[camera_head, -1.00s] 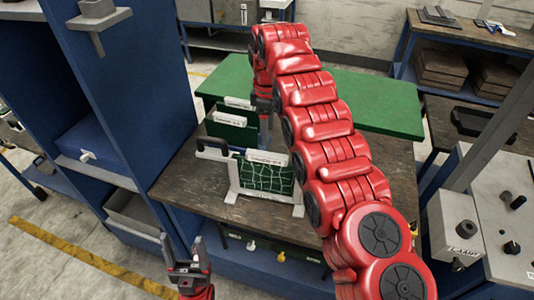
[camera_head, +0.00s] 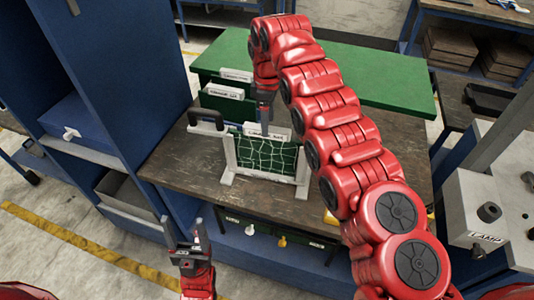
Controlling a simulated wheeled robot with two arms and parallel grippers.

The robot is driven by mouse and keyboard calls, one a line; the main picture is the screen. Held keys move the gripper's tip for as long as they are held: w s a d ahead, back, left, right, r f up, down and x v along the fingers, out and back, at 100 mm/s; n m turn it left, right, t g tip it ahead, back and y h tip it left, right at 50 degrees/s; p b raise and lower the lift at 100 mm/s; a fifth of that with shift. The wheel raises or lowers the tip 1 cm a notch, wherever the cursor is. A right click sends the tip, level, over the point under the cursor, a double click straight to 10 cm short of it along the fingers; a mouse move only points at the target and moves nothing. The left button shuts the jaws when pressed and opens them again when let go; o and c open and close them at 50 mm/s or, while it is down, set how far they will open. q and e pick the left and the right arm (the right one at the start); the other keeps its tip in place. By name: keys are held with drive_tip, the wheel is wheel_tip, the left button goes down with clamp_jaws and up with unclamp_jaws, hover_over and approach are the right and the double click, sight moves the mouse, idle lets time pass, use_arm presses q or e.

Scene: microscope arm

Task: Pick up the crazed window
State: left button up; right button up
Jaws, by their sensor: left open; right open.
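The crazed window (camera_head: 265,156) is a dark green pane covered with pale crack lines, with a white label strip along its top edge. It stands upright in a white frame stand on the wooden bench. My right gripper (camera_head: 266,108) points down just behind the window's top edge in the camera_head view. It is open, but its fingertips are partly hidden and contact cannot be told. My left gripper (camera_head: 185,232) is open and empty, low in front of the bench's left front edge.
More dark green labelled panes (camera_head: 228,101) stand behind on the wooden bench (camera_head: 190,165). A black handle (camera_head: 206,119) rises left of the stand. A blue cabinet (camera_head: 110,75) closes off the left. A grey lamp unit (camera_head: 490,200) is at right.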

drive_tip(key=shift+s+f, duration=0.1)
drive_tip(key=shift+a+f+p, duration=0.1)
drive_tip(key=shift+f+p, duration=0.25)
drive_tip(key=shift+p, duration=0.05)
drive_tip(key=p, duration=0.3)
hover_over(267, 151)
drive_tip(key=f, duration=0.4)
drive_tip(key=shift+w+f, duration=0.25)
drive_tip(key=shift+f, duration=0.15)
clamp_jaws()
drive_tip(key=shift+w, duration=0.1)
